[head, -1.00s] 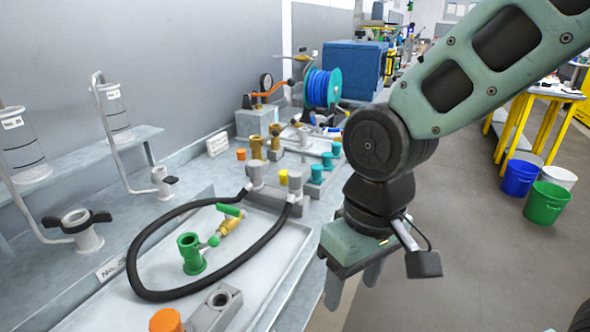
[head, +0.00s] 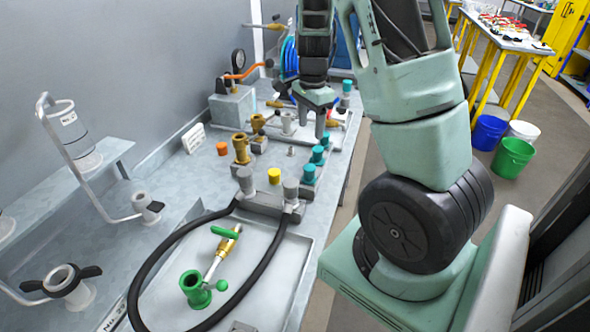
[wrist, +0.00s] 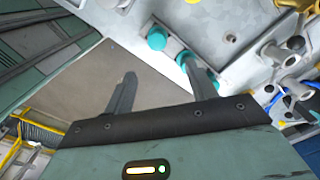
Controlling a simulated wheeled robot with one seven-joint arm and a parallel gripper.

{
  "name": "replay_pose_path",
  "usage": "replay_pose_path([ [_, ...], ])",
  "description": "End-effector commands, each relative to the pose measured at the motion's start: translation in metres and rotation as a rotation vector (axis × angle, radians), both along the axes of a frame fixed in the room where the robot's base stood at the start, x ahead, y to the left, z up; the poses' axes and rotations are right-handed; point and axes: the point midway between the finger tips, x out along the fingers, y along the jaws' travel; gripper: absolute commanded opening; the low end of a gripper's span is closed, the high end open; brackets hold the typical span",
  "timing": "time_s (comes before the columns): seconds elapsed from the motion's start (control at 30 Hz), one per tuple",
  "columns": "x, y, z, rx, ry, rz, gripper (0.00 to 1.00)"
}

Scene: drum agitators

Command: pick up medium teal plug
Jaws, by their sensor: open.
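Several teal plugs stand in a row on a grey block near the right edge of the bench. In the head view they are a near one (head: 308,173), a middle one (head: 317,154) and a far one (head: 324,140). I cannot tell by size which is the medium one. My gripper (head: 311,119) points down, open and empty, over the far end of the row. In the wrist view, one teal plug (wrist: 157,38) shows beyond the fingertips of my gripper (wrist: 160,70). Another teal plug (wrist: 184,57) is partly hidden by the right finger.
Brass fittings (head: 241,149), a yellow plug (head: 274,175) and an orange plug (head: 222,148) stand left of the row. Another teal plug (head: 347,86) is farther back. A black hose (head: 143,263) loops over the near tray. Buckets stand on the floor to the right.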

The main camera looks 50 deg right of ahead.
Motion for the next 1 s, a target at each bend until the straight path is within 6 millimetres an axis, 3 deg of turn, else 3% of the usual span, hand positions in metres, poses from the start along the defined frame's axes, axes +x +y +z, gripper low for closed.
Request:
replay_pose_path([
  [0.4, -0.002, 0.002, -0.086, 0.004, 0.005, 0.002, 0.57],
  [0.77, -0.003, 0.002, -0.115, 0.003, 0.003, 0.004, 0.57],
  [1.0, -0.004, 0.004, -0.148, 0.003, 0.002, 0.006, 0.57],
])
